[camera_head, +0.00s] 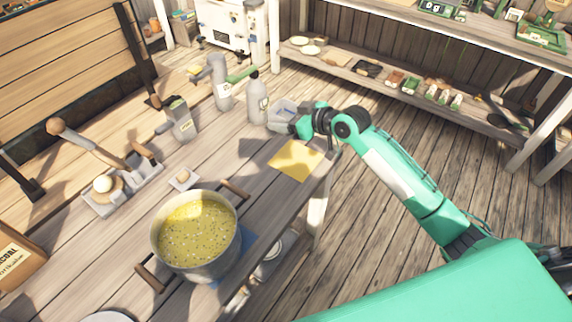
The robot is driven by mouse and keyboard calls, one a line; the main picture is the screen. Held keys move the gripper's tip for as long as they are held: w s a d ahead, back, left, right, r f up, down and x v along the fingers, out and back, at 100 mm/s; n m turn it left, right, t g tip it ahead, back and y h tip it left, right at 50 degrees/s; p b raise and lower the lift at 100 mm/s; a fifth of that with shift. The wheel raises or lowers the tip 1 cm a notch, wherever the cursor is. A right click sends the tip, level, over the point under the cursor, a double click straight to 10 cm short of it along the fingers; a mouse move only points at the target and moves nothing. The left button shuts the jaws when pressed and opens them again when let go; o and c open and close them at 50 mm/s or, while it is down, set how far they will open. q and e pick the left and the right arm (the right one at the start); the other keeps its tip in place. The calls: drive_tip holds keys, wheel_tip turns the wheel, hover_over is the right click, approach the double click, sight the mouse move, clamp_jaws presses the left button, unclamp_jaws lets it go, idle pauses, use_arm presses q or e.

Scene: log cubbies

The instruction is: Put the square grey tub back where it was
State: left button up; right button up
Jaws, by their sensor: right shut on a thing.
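The square grey tub (281,112) is at the far end of the wooden table, beside a grey bottle. My right gripper (298,122) reaches over from the right and is shut on the tub at its right side. Whether the tub's base touches the table or hangs just above it, I cannot tell. The gripper hides part of the tub. My left gripper is not in view.
On the table (135,225) are a yellow square (296,160), a pot of yellow soup (197,235) over a blue square (240,249), a grey bottle (257,101) and several tools. Shelves (400,88) with small items stand at the back right.

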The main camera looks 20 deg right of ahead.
drive_tip(key=p, duration=0.1)
hover_over(286, 171)
wheel_tip(286, 171, down, 15)
drive_tip(key=shift+f, duration=2.4)
drive_tip(key=o, duration=1.1)
drive_tip(key=shift+r, duration=0.1)
